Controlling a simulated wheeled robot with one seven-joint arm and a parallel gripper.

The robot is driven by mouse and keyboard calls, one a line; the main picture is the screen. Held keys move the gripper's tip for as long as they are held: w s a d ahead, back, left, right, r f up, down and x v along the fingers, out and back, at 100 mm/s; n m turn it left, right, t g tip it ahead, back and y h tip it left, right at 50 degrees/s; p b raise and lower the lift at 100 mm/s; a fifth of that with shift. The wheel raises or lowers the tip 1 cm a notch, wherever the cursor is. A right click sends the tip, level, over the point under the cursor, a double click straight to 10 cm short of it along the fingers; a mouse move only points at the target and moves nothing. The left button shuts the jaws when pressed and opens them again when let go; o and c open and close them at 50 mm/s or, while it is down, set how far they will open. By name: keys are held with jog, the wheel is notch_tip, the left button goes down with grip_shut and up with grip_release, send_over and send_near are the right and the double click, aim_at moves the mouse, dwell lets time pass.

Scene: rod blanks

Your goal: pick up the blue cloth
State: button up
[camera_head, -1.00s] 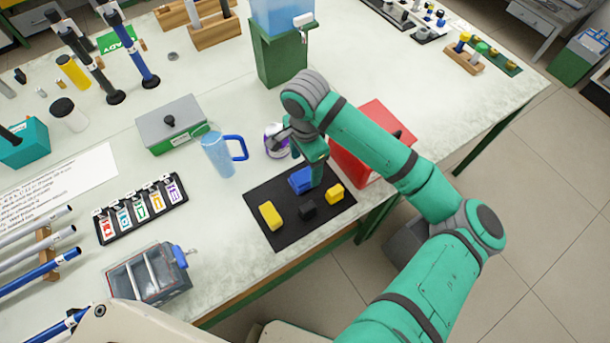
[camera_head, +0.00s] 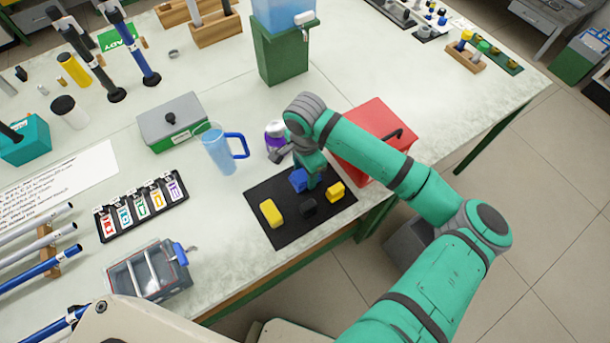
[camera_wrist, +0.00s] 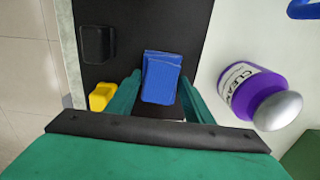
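The blue cloth (camera_head: 299,180) lies on the black mat (camera_head: 265,200) near its back edge. In the wrist view the folded blue cloth (camera_wrist: 161,78) sits between the two green fingers of my gripper (camera_wrist: 160,92). The fingers are apart, with a gap visible on each side of the cloth. In the head view my gripper (camera_head: 312,178) points down over the cloth and hides part of it. I cannot tell how high the fingertips are above the mat.
A yellow block (camera_head: 271,213), a black block (camera_head: 308,207) and another yellow piece (camera_head: 335,191) share the mat. A red box (camera_head: 375,135) and a blue-handled jug (camera_head: 219,152) are nearby.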

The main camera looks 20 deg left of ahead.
jog(key=c, duration=0.5)
jog(key=shift+r, duration=0.1)
jog(key=shift+r, duration=0.55)
jog(key=s+r, duration=1.1)
jog(key=s, duration=0.3)
jog(key=shift+r, duration=0.4)
jog(key=shift+d, duration=0.1)
